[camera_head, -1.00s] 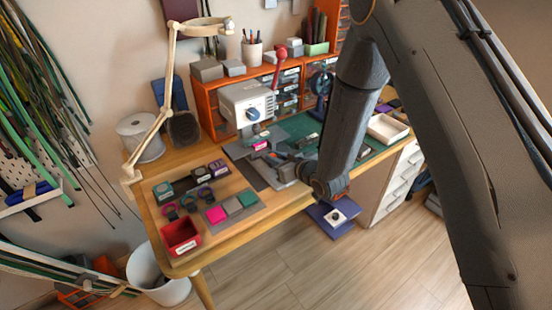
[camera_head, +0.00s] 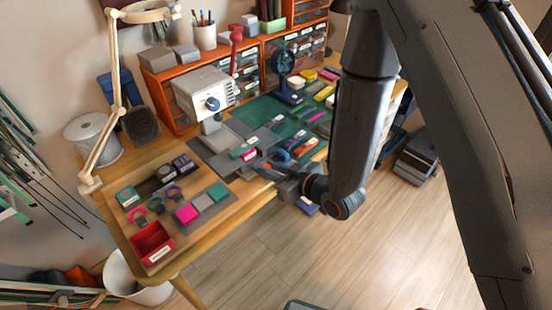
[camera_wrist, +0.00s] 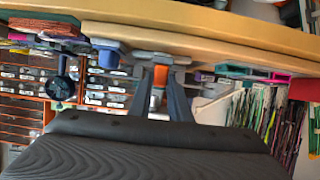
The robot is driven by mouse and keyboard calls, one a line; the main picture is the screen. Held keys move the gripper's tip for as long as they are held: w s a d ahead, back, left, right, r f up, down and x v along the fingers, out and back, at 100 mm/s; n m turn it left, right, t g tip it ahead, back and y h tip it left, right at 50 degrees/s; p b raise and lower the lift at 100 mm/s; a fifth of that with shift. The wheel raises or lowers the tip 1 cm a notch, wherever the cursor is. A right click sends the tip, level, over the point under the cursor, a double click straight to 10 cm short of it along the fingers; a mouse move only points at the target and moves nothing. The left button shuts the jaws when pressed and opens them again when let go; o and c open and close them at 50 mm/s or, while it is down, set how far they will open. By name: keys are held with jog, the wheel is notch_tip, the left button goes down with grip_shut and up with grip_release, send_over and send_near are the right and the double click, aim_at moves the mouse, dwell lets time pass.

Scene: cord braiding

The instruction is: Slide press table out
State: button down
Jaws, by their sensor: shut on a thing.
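The press (camera_head: 203,92) is a white box with a blue dial and a red lever, at the back of the wooden desk. Its grey press table (camera_head: 229,164) extends toward the desk's front edge, with a pink block (camera_head: 249,154) on it, out in front of the press head. My gripper (camera_head: 272,168) is at the front end of the press table, small and partly hidden by dark parts in the head view. In the wrist view my gripper (camera_wrist: 158,84) has its two dark fingers shut on an orange handle (camera_wrist: 160,75), below the desk's pale edge.
A red bin (camera_head: 152,243), a tray with pink and grey blocks (camera_head: 206,206) and labelled spools (camera_head: 165,176) lie left of the press table. A green mat (camera_head: 283,115) with small items and a dark fan (camera_head: 285,70) lie right. Open floor (camera_head: 310,250) lies in front.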

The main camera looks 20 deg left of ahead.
jog(key=shift+d, duration=0.1)
jog(key=c, duration=1.6)
grip_release()
jog(key=shift+c, duration=0.2)
jog(key=b+v, duration=0.2)
jog(key=v, duration=0.6)
